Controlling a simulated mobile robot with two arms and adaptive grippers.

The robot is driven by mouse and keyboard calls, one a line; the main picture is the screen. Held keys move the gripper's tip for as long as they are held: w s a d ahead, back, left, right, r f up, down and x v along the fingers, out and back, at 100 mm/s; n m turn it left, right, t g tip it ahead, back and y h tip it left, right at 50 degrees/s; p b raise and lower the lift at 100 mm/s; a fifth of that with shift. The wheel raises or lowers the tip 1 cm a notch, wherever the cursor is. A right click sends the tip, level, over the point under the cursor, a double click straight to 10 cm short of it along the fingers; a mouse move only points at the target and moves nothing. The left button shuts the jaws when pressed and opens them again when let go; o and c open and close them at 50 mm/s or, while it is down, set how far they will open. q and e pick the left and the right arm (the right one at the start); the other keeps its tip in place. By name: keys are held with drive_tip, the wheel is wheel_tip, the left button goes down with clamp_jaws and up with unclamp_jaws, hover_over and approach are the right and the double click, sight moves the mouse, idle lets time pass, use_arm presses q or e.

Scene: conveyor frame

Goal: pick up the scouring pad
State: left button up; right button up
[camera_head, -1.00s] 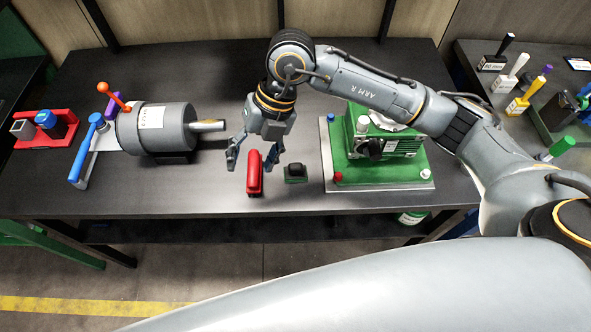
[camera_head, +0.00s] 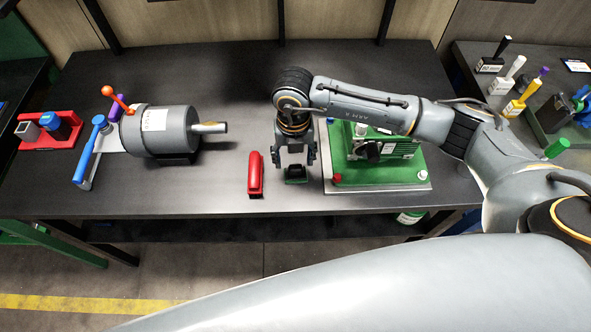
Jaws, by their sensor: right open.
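A small dark block with green at its edges (camera_head: 296,179), which looks like the scouring pad, lies on the black table near the front edge. My right gripper (camera_head: 297,162) points down right over it, with a finger to each side. The gripper is open, and the fingers hide part of the pad. I cannot tell whether they touch it. My left gripper is not in view.
A red stapler-like object (camera_head: 255,175) lies just left of the gripper. A green machine on a plate (camera_head: 385,177) stands close on the right. A grey cylinder machine (camera_head: 168,130) with levers and a red holder (camera_head: 66,142) are farther left. The table behind is clear.

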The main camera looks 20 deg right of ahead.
sight(296, 167)
drive_tip(key=f, duration=0.2)
drive_tip(key=f+p, duration=0.1)
drive_tip(key=shift+s+d+f, duration=0.1)
drive_tip(key=shift+d+f, duration=0.1)
drive_tip(key=shift+f, duration=0.5)
drive_tip(key=shift+c, duration=0.5)
drive_tip(key=c, duration=1.1)
drive_tip(key=shift+r, duration=0.1)
drive_tip(key=shift+c, duration=0.2)
drive_tip(key=shift+r, duration=0.55)
drive_tip(key=s+a+r+b, duration=0.4)
drive_tip(key=s+a+r, duration=0.2)
drive_tip(key=s+r, duration=0.5)
drive_tip(key=shift+s+a+r, duration=0.3)
drive_tip(key=shift+s+r, duration=0.1)
drive_tip(key=shift+s, duration=0.3)
